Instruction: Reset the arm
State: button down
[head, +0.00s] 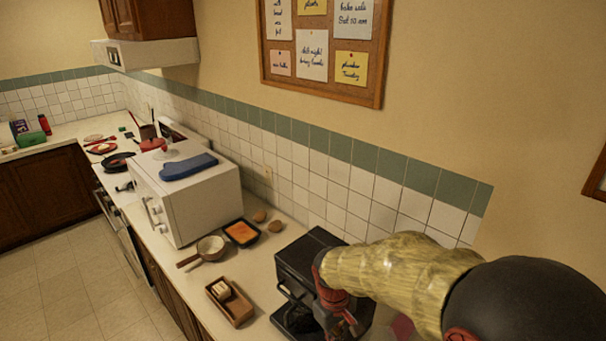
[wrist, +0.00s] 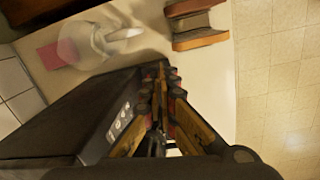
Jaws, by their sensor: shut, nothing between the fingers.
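My gripper (head: 345,328) is low at the right of the head view, beside the front of a black coffee machine (head: 295,262). My arm comes in from the lower right and hides part of the machine and the counter behind it. In the wrist view the fingers of my gripper (wrist: 160,75) converge at their tips, with nothing held between them. The dark machine body (wrist: 70,125) fills the lower left of that view, close beside the fingers. I cannot tell whether they touch it.
A wooden tray (head: 238,313), pan (head: 210,247), dark dish with orange food (head: 241,232) and white microwave (head: 184,200) line the counter. The wrist view shows a clear glass vessel (wrist: 88,42), a pink item (wrist: 50,55) and a brown wooden object (wrist: 198,38). Floor is open left.

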jog(key=s+d+r+m+t+b, duration=0.2)
jog(key=s+d+r+m+b, duration=0.1)
jog(key=s, duration=0.6)
jog(key=s+d+r+m+t+y+b, duration=0.1)
jog(key=s+d+r+m+t+b, duration=0.2)
jog(key=s+d+r+b, duration=0.2)
jog(key=s+d+b, duration=0.2)
jog(key=s+b, duration=0.1)
jog(key=b, duration=0.1)
jog(key=shift+s+d+m+t+b, duration=0.25)
jog(key=shift+s+m+t+b, duration=0.05)
jog(key=shift+s+b, duration=0.05)
